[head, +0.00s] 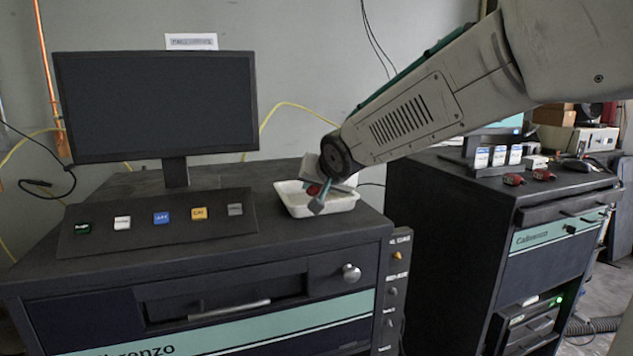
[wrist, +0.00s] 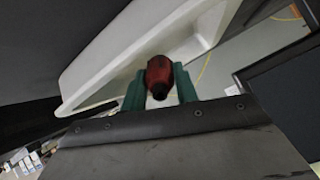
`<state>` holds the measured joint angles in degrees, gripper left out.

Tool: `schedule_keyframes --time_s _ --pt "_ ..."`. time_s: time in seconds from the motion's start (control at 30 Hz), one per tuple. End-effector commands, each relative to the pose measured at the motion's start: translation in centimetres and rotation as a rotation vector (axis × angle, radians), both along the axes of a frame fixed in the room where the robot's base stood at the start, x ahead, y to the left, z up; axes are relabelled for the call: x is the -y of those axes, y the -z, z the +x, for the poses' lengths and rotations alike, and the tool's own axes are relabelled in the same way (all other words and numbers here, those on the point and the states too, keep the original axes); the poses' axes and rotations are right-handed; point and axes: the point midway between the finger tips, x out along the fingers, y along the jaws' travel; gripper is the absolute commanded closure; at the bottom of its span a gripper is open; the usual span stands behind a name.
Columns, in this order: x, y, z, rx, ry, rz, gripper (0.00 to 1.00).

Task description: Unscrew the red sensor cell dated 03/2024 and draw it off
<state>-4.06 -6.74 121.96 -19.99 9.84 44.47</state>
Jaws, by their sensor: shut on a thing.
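My gripper (wrist: 159,85) is shut on a red sensor cell (wrist: 159,72) with a dark end, seen between the two green fingers in the wrist view. In the head view my gripper (head: 318,196) is over a white tray (head: 291,208) on the left cabinet, and a bit of the red cell (head: 312,190) shows beside it. The tray also shows behind the fingers in the wrist view (wrist: 100,72). No date can be read on the cell. I cannot tell whether the cell touches the tray.
A dark monitor (head: 155,105) and a sloped panel of coloured buttons (head: 150,240) stand left of the tray. On the right cabinet (head: 450,200) lie small red parts (head: 514,179) near a rack of white-labelled boxes (head: 498,156). A gap separates the cabinets.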

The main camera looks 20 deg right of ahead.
Motion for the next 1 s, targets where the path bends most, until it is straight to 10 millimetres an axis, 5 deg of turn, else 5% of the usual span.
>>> schedule_keyframes --time_s 0.23,0.27,0.33,0.67,1.0 --pt "0.0 0.0 0.0 0.0 -0.001 0.001 0.98" --pt "0.0 0.0 0.0 0.0 -0.001 0.001 0.62" --pt "0.0 0.0 0.0 0.0 -0.001 0.001 0.45" --pt "0.0 -0.2 -0.3 0.001 0.0 0.001 0.45" --pt "0.0 -3.2 -4.5 0.005 0.0 0.002 0.45"
